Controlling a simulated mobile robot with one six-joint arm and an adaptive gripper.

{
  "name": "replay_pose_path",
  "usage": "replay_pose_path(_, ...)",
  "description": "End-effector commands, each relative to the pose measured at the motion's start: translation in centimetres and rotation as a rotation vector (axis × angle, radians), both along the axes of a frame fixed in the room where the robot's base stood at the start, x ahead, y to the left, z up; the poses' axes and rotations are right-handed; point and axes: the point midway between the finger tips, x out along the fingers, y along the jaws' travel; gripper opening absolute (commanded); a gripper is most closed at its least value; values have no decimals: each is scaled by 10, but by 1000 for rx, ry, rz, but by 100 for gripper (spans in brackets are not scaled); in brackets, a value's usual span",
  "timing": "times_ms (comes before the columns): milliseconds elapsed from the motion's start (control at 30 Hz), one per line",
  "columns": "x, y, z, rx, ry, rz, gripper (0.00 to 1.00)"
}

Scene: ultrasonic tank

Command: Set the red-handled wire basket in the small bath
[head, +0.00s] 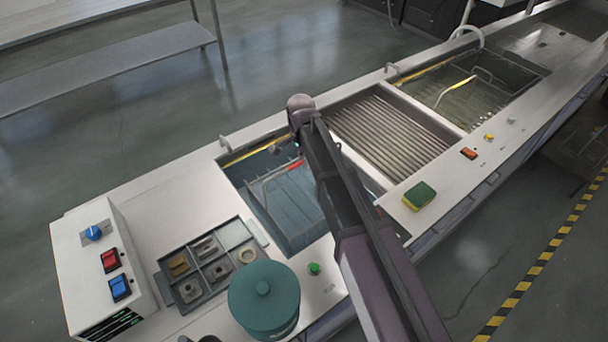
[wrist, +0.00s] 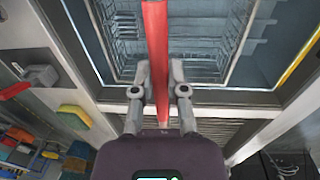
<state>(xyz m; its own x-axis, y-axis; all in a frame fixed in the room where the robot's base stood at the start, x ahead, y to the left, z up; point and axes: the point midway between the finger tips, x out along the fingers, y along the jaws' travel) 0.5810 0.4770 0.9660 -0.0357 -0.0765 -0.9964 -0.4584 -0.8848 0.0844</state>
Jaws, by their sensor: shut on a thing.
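The red-handled wire basket (head: 290,208) is inside the left-hand bath (head: 226,166), which I take to be the small bath. In the wrist view the basket's wire mesh (wrist: 125,40) shows below my gripper, within the bath's walls. My gripper (wrist: 160,82) is shut on the red handle, which runs between its two fingers. I cannot tell whether the basket rests on the bath's floor.
A ribbed drain section (head: 385,128) lies right of this bath. Beyond it, another bath (head: 520,68) has a yellow-gripped handle. A green-yellow sponge (head: 419,196), teal lidded pot (head: 264,298), parts tray (head: 172,290) and switch box (head: 85,285) stand on the counter.

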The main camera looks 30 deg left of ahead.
Motion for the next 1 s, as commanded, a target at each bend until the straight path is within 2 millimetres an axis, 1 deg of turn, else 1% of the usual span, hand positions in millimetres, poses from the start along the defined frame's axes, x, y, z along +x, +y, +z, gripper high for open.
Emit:
replay_pose_path(33,0,0,-4,0,0,0,0)
replay_pose_path(100,0,0,-5,0,0,0,0)
replay_pose_path(567,0,0,-7,0,0,0,0)
replay_pose_path(767,0,0,-17,0,0,0,0)
replay_pose_path(1000,-1,1,-36,0,0,1,0)
